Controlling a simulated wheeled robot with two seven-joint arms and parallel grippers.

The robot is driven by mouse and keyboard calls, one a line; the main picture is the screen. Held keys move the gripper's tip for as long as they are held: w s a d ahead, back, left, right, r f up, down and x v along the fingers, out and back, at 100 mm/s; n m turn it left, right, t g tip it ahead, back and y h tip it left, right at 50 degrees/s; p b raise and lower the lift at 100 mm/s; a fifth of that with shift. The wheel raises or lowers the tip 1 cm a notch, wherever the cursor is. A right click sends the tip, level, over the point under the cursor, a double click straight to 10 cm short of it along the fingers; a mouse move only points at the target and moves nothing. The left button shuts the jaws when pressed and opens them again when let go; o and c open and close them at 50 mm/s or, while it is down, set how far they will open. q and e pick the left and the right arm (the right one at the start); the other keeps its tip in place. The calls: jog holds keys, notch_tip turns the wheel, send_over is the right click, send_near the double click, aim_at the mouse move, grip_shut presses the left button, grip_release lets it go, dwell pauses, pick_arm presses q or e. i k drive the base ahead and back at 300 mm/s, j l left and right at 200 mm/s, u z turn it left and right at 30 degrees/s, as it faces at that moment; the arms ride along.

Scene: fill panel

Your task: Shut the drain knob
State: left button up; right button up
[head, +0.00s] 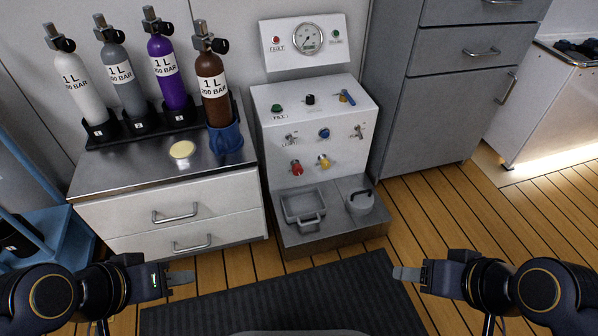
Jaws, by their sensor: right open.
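The white fill panel (272,112) stands in the middle of the head view. I cannot read which one is the drain knob. My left gripper (181,278) is low at left, apart from the panel; its jaw opening is unclear. My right gripper (408,273) is open and empty at lower right, also apart from it.
Grey drawers (440,120) stand at right. A dark mat (290,295) covers the floor.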

aim_at(297, 169)
jog(key=i+j, duration=0.2)
jog(key=j, duration=0.15)
jog(key=i+j+z, duration=0.1)
jog(key=j, duration=0.25)
jog(key=i+j, duration=0.3)
jog(key=j+z, duration=0.05)
